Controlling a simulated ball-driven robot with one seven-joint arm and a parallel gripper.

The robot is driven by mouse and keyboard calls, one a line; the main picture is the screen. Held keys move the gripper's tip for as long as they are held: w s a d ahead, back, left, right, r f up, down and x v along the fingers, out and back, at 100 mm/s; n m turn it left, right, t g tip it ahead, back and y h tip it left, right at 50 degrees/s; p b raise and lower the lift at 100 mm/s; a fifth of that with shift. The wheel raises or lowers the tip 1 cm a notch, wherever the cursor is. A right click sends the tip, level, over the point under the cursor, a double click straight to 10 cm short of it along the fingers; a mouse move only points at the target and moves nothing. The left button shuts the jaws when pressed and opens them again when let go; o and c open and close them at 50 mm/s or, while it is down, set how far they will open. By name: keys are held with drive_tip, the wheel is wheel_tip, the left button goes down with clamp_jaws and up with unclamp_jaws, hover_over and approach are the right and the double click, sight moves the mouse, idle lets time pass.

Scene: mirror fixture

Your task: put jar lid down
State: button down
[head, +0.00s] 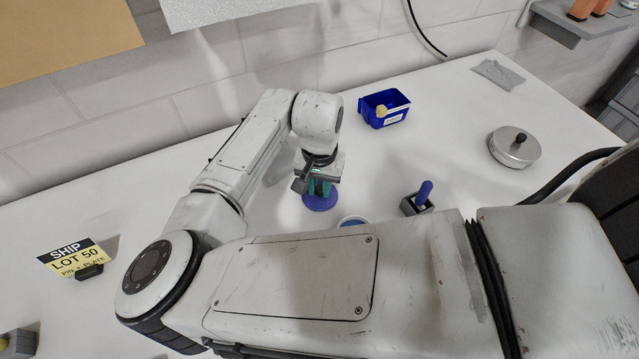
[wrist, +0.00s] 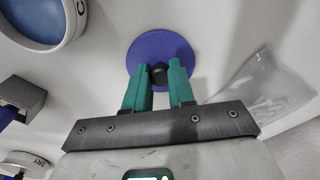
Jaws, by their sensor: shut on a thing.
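The jar lid (head: 320,201) is a flat blue-violet disc with a small black knob. In the wrist view the lid (wrist: 160,44) lies beyond my green fingertips, with the knob between them. My gripper (head: 319,187) points down over the white table and is shut on the knob; it also shows in the wrist view (wrist: 158,72). The lid is at or just above the table; I cannot tell whether it touches. A round white-rimmed container with a blue inside (wrist: 35,20) stands apart from the lid; in the head view my arm partly hides this container (head: 352,221).
A blue bin (head: 384,108) holding a yellowish piece stands behind. A grey block with a blue peg (head: 417,204) is right of the lid. A round metal piece with a black knob (head: 514,147) and a sign (head: 75,258) stand farther out. A clear bag (wrist: 262,95) lies near the lid.

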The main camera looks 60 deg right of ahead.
sight(319, 189)
drive_tip(key=c, duration=1)
unclamp_jaws()
drive_tip(key=shift+o, duration=0.2)
wheel_tip(319, 189, up, 12)
drive_tip(key=b, duration=0.1)
drive_tip(key=shift+r, duration=0.15)
